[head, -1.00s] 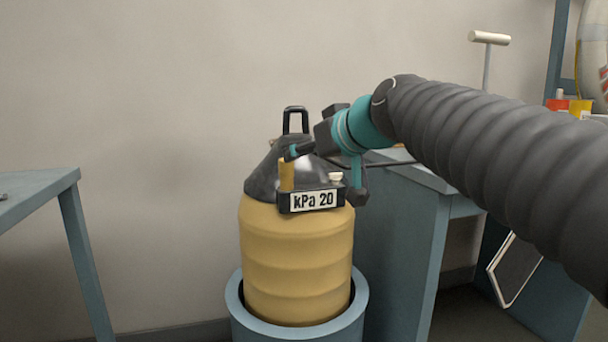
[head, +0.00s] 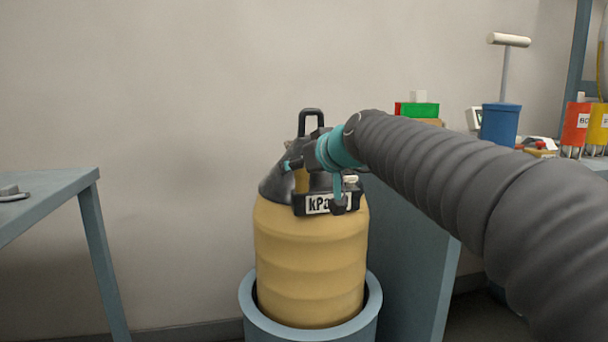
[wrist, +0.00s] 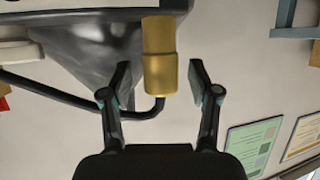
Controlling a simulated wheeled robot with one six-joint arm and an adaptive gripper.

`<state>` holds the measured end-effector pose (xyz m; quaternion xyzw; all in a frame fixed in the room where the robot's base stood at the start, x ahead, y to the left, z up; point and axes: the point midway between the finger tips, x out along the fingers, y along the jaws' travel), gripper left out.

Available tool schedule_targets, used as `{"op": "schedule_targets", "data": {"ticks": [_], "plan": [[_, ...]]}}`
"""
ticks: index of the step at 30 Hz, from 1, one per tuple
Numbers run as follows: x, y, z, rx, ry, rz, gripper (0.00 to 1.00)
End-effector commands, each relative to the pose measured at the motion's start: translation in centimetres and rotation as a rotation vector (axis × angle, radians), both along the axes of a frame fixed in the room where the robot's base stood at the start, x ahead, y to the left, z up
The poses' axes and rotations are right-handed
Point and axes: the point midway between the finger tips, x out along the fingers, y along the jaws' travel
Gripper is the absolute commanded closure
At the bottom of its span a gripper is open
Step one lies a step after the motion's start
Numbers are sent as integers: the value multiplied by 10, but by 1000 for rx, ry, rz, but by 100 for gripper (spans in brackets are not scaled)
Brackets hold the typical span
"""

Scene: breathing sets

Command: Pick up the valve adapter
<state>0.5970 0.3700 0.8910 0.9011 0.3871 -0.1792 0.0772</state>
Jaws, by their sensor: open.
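The valve adapter looks to be the gold stepped cylinder (wrist: 159,62) in the wrist view, attached to the dark top of a yellow bottle. In the head view a bit of it (head: 301,180) shows beside the label box, mostly hidden by my gripper. My gripper (wrist: 160,82) is open, with one finger on each side of the adapter's free end. A gap shows on both sides, wider on the right. I see no contact.
The yellow bottle (head: 310,265) stands in a blue-grey round holder (head: 256,318). A "kPa" label box (head: 316,204) and black handle (head: 311,115) are close to my gripper. A black hose (wrist: 85,104) runs beside the adapter. A table (head: 50,192) stands left.

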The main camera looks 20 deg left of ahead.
Motion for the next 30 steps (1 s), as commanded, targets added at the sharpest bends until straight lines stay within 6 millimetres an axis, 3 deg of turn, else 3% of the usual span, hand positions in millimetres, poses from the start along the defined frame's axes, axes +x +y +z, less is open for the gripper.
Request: {"op": "schedule_targets", "data": {"ticks": [3,9,11,23,30], "plan": [[0,0,0,0,0,0,39],[0,0,0,0,0,0,89],[0,0,0,0,0,0,100],[0,-1,6,1,-2,-1,100],[0,0,34,1,-3,-1,100]]}}
